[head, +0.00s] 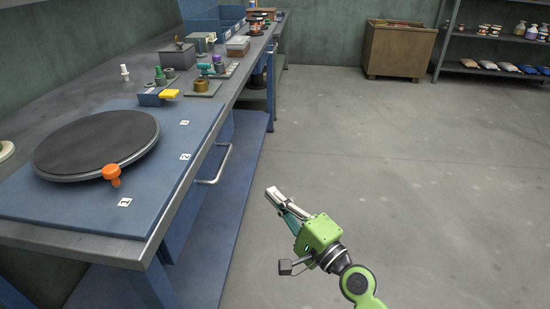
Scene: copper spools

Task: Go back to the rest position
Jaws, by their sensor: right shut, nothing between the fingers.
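My right gripper (270,190) is in the lower middle of the head view, on a green arm coming in from the bottom. Its fingers are together with nothing between them. It hangs over open floor to the right of the workbench (62,236), apart from the bench edge. My left gripper is not in the head view. No copper spool is held; a brass-coloured spool-like piece (202,87) sits on a small plate on the bench.
A dark round turntable (95,142) with an orange knob (112,174) lies on a blue mat (190,133). A metal handle (222,166) juts from the bench side. A wooden crate (397,52) and shelves (492,39) stand at the back. The floor (430,170) is clear.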

